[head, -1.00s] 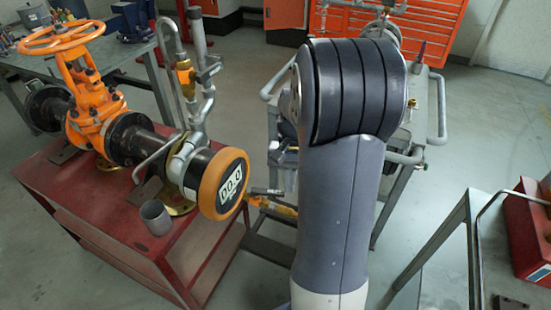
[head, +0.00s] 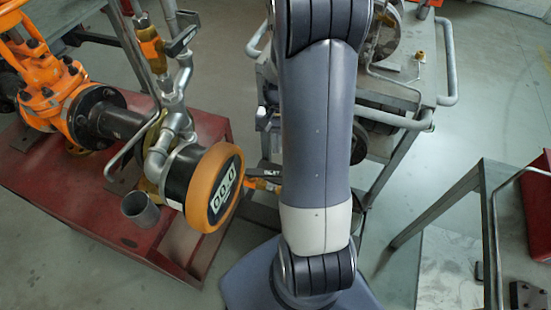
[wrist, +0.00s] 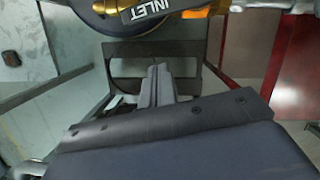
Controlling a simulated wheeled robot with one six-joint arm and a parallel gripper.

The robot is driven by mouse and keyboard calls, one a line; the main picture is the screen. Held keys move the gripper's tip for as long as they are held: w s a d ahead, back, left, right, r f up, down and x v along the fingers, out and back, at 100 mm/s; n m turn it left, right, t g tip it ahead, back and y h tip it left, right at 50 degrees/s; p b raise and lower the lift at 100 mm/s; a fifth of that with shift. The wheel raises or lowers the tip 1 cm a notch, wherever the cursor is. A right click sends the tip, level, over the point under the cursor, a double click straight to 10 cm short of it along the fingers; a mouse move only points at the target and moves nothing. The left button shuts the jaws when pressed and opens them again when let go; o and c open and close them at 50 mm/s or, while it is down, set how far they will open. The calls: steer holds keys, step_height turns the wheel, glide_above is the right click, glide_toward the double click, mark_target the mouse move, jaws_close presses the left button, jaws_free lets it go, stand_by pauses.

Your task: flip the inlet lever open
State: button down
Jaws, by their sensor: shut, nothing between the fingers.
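The inlet lever is a dark handle marked INLET. It crosses the top of the wrist view (wrist: 147,11), and a small part shows in the head view (head: 270,167) left of my arm. Its brass valve body (head: 262,185) sits just below it, right of the orange-rimmed gauge; brass also shows at the top of the wrist view (wrist: 198,12). My gripper (wrist: 156,70) is shut and empty in the wrist view. Its fingertips point toward the lever, with a visible gap in the picture. In the head view my arm hides the gripper.
The orange-rimmed gauge (head: 214,188) and grey pipes (head: 172,130) stand close left of the lever. A red bench (head: 75,205) carries the orange gate valve (head: 45,85). A grey cart (head: 400,115) stands behind my arm. Grey floor shows at right.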

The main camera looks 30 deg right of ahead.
steer(key=shift+s+a+f, duration=0.3)
steer(key=shift+s+a, duration=0.35)
steer(key=shift+s, duration=0.25)
steer(key=shift+s+a+f, duration=0.3)
steer(key=shift+s+a, duration=0.35)
steer(key=shift+s, duration=0.2)
steer(key=s+m, duration=0.1)
steer(key=s+m+p, duration=0.1)
steer(key=m, duration=0.1)
steer(key=shift+a+t+y, duration=0.3)
steer(key=shift+a, duration=0.05)
steer(key=shift+w, duration=0.15)
steer(key=shift+w+d+r, duration=0.1)
steer(key=shift+w+d, duration=0.1)
steer(key=shift+w, duration=0.5)
steer(key=s+a+r+p+v, duration=0.1)
steer(key=a+v, duration=0.1)
steer(key=v, duration=0.8)
glide_above(277, 172)
steer(key=w+d, duration=0.3)
steer(key=w, duration=0.1)
steer(key=shift+s+a+f, duration=0.1)
steer(key=shift+s+f, duration=0.1)
steer(key=shift+s, duration=0.05)
